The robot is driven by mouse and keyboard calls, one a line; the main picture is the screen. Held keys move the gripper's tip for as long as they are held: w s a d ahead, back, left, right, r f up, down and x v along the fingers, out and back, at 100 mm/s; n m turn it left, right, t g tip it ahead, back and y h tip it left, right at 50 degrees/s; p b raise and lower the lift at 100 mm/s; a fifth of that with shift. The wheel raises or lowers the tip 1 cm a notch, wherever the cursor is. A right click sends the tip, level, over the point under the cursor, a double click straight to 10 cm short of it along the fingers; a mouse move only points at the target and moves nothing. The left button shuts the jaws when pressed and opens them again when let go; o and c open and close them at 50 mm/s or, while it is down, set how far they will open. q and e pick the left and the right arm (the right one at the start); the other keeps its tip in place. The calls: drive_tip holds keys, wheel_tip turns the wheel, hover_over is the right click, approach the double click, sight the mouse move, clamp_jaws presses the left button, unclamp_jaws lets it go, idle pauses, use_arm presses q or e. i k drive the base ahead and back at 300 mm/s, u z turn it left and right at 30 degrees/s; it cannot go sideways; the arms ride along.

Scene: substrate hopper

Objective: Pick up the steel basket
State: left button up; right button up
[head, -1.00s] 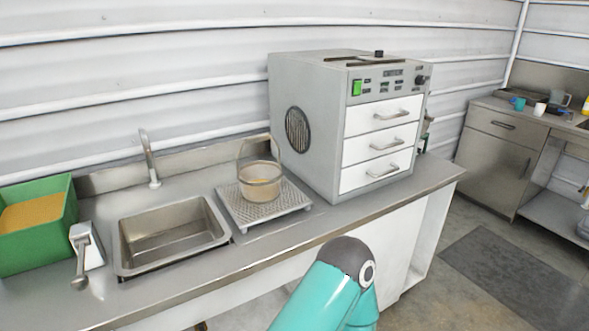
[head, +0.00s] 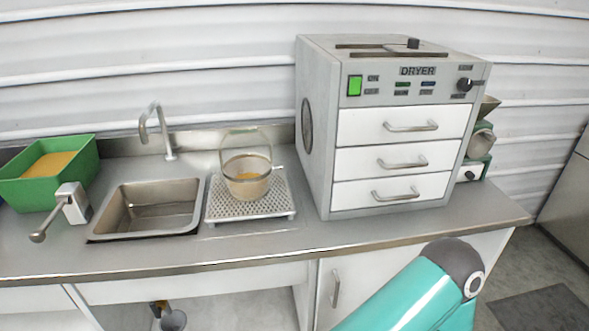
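The steel basket (head: 246,187) is a small round mesh vessel with a raised hoop handle. It stands upright on a perforated metal drain rack (head: 222,208), between the sink and the dryer. Something yellow-orange shows inside it. One of my teal arm links comes in at the bottom right, well apart from the basket. Neither gripper shows in the head view.
The dryer (head: 402,152) with three closed drawers stands just right of the rack. A sink (head: 150,208) with a faucet (head: 160,132) is to the left. A green bin (head: 82,172) of orange-brown material and a metal lever (head: 62,211) stand farther left. Counter front is clear.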

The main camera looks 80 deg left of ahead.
sight(248, 175)
drive_tip(key=z, duration=0.35)
drive_tip(key=i, duration=0.55)
drive_tip(key=u, duration=1.6)
drive_tip(key=i, duration=0.15)
drive_tip(key=u, duration=2.25)
drive_tip(key=i, duration=0.55)
drive_tip(key=z, duration=0.15)
drive_tip(key=k, duration=0.55)
drive_tip(key=u, duration=0.2)
drive_tip(key=i, duration=0.45)
